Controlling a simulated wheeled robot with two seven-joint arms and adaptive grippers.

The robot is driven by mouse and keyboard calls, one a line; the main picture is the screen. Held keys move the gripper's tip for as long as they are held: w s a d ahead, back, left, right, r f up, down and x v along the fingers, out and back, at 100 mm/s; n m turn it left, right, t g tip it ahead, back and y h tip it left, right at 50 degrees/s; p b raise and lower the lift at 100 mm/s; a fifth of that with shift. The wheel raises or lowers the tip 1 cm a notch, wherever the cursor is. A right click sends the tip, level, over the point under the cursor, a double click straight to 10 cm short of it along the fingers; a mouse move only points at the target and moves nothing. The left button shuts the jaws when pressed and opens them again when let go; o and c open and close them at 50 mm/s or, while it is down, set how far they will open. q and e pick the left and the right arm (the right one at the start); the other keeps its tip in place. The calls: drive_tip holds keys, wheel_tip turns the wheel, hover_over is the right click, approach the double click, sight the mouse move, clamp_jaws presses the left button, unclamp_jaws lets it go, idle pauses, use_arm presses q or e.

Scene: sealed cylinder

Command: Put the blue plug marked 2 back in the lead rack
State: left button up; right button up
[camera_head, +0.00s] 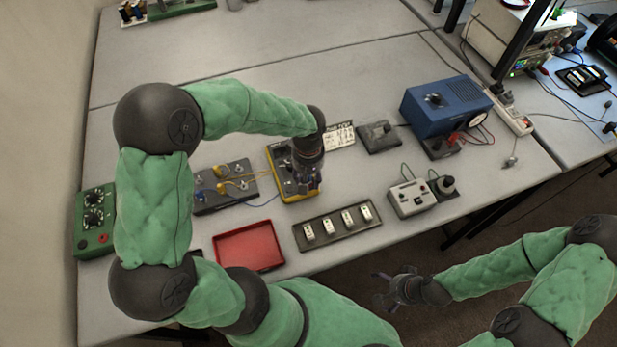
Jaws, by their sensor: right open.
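A dark rack-like panel (225,187) with yellow and blue leads lies left of a yellow-edged device (279,160); I cannot tell for sure that it is the lead rack. A thin blue lead (265,203) runs between the panel and the device. The blue plug marked 2 cannot be made out, and no number is readable. My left gripper (309,188) points down over the yellow-edged device and hides part of it; whether its fingers are open or hold something is unclear. My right gripper (386,289) is open and empty, beyond the table's front edge over the floor.
A red tray (249,246) and a dark strip with several white blocks (337,227) lie along the front edge. A green box (95,221) stands at left. A grey switch box (411,198) and blue machine (446,106) stand at right. The table's back is mostly clear.

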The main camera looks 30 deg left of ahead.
use_arm(q)
clamp_jaws()
drive_tip(key=shift+r, duration=0.15)
drive_tip(key=shift+r+p, duration=2.05)
drive_tip(key=shift+r, duration=0.85)
drive_tip(key=shift+a, duration=0.1)
drive_tip(key=s+a+n, duration=0.5)
drive_tip(key=a+n, duration=0.1)
drive_tip(key=a, duration=0.3)
drive_tip(key=s+a+n+p, duration=0.1)
drive_tip(key=s+a+n, duration=0.4)
drive_tip(key=a, duration=0.5)
drive_tip(key=s+a+n, duration=0.5)
drive_tip(key=a+n, duration=0.1)
drive_tip(key=a, duration=0.4)
drive_tip(key=shift+s+n+p, duration=0.2)
drive_tip(key=shift+n+p, duration=0.15)
drive_tip(key=shift+n, duration=0.05)
drive_tip(key=shift+d, duration=0.1)
